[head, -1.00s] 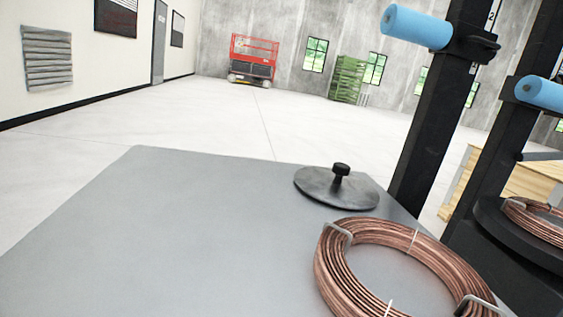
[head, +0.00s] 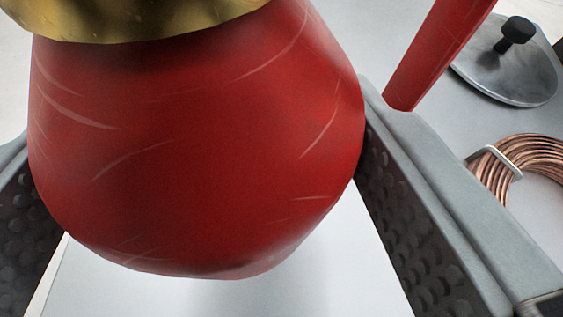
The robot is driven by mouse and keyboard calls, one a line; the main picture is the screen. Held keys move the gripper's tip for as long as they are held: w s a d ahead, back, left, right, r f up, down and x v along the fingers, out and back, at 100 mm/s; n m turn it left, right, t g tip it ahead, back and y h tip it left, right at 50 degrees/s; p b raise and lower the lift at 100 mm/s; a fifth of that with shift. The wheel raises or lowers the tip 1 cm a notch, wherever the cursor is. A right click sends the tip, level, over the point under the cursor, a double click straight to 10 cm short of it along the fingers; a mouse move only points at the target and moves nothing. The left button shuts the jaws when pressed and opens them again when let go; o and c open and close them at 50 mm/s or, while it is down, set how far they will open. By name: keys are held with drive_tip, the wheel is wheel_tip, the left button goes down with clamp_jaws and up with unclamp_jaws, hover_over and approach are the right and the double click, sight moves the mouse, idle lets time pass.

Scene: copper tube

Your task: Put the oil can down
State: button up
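The oil can (head: 190,130) is red and scratched, with a rounded body, a brass-coloured band (head: 140,18) at the top and a red spout (head: 437,50) to the right. It fills the middle of the head view. My gripper (head: 200,165) has one dark, dimpled finger pad on each side of the can. Both pads meet the can's sides, so the gripper looks shut on it. The can's upper end is cut off by the frame. A pale grey tabletop (head: 130,290) shows below the can; the gap between them is hard to judge.
A round metal plate with a black knob (head: 512,65) lies at the upper right. A copper tube coil (head: 535,150) with a metal clip lies below it, partly hidden by my right finger. The visible tabletop under the can is bare.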

drive_tip(key=shift+f, duration=4.9)
drive_tip(key=o, duration=1.5)
drive_tip(key=shift+f, duration=0.1)
drive_tip(key=shift+c, duration=0.2)
drive_tip(key=shift+s, duration=0.1)
drive_tip(key=v, duration=1.2)
